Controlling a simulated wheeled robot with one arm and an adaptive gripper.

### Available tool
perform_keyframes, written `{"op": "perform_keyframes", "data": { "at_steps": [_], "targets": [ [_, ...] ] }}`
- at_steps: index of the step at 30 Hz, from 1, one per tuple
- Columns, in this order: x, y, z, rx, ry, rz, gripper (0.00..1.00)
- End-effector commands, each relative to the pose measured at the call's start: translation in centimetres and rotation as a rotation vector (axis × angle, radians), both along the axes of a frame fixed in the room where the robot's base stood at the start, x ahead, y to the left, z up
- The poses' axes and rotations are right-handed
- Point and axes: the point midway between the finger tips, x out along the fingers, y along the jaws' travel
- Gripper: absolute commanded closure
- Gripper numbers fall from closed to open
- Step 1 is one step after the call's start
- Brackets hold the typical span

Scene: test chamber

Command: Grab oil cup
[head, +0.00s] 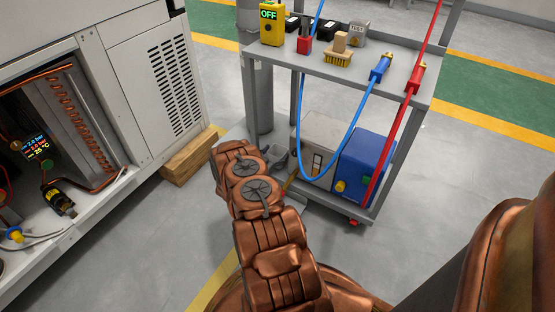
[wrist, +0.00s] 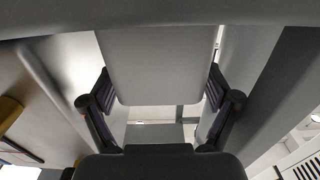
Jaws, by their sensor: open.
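A small grey open vessel, which looks like the oil cup (head: 279,156), shows on the lower shelf of the cart in the head view. It sits just right of the far end of my copper arm, left of a beige-grey box. My gripper (wrist: 160,90) shows in the wrist view with its two dark fingers spread apart. A broad flat grey surface lies behind and between the fingers; I cannot tell what it is. I see no cup between the fingers in the wrist view. In the head view the fingers are hidden or too small to make out.
The cart's top shelf (head: 345,75) holds a yellow meter (head: 272,24), a brush (head: 338,57) and blue and red hose fittings. Hoses hang past a blue box (head: 366,160) below. A wooden block (head: 189,155) lies by the white cabinet (head: 105,60). Floor right of the cart is clear.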

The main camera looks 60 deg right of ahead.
Motion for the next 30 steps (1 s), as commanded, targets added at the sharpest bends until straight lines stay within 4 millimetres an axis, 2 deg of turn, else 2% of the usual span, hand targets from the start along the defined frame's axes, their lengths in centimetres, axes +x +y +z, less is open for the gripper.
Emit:
{"op": "perform_keyframes", "data": {
  "at_steps": [2, 13, 23, 30],
  "targets": [
    [0.1, 0.0, 0.0, 0.000, 0.000, 0.002, 0.18],
    [-0.1, 0.0, -0.1, 0.001, 0.000, 0.000, 0.57],
    [-0.1, 0.0, 0.2, 0.002, 0.001, -0.001, 0.57],
    [-0.1, 0.0, 2.5, 0.001, 0.001, -0.001, 0.57]
  ]
}}
